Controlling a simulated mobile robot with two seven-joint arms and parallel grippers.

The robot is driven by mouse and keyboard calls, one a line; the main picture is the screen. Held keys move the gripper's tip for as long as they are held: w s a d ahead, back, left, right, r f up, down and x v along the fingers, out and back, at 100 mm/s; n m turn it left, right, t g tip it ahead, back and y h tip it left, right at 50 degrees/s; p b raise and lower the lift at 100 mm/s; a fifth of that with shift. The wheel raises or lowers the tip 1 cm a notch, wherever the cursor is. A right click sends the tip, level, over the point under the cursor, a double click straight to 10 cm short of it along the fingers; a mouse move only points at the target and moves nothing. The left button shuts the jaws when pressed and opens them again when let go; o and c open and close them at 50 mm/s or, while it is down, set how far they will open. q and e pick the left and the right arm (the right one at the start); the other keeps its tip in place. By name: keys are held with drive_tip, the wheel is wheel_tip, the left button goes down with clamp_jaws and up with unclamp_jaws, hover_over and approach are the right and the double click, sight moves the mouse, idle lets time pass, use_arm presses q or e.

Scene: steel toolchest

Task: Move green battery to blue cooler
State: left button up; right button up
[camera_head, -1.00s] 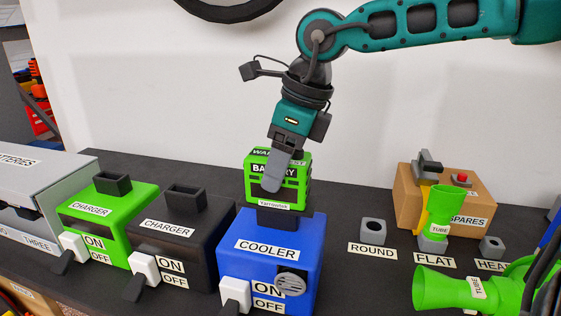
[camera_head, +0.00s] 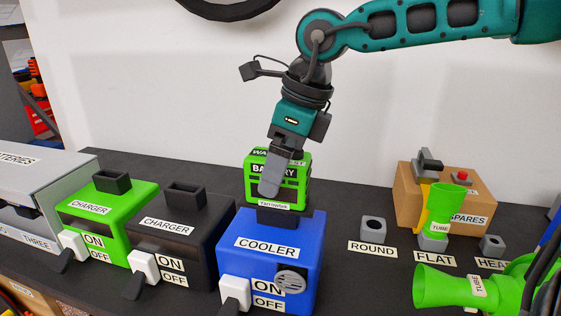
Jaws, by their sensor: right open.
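The green battery (camera_head: 293,190) stands upright on the dark socket (camera_head: 271,217) on top of the blue cooler (camera_head: 243,232), near the picture's middle. Its lower end meets the socket; how deep it sits I cannot tell. My right gripper (camera_head: 272,182) reaches down from above with its fingers around the battery's upper part. It is open, and the near finger covers part of the battery's front. The far finger is hidden behind the battery. My left gripper does not show.
A black charger (camera_head: 206,222) and a green charger (camera_head: 138,195) stand left of the cooler, with white switches in front. A grey box (camera_head: 62,175) is at the far left. Right are a round holder (camera_head: 373,228), a green tube (camera_head: 445,205) and a cardboard spares box (camera_head: 408,197).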

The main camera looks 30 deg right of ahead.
drive_tip(key=p+v, duration=0.2)
drive_tip(key=v, duration=1.1)
idle(0.4)
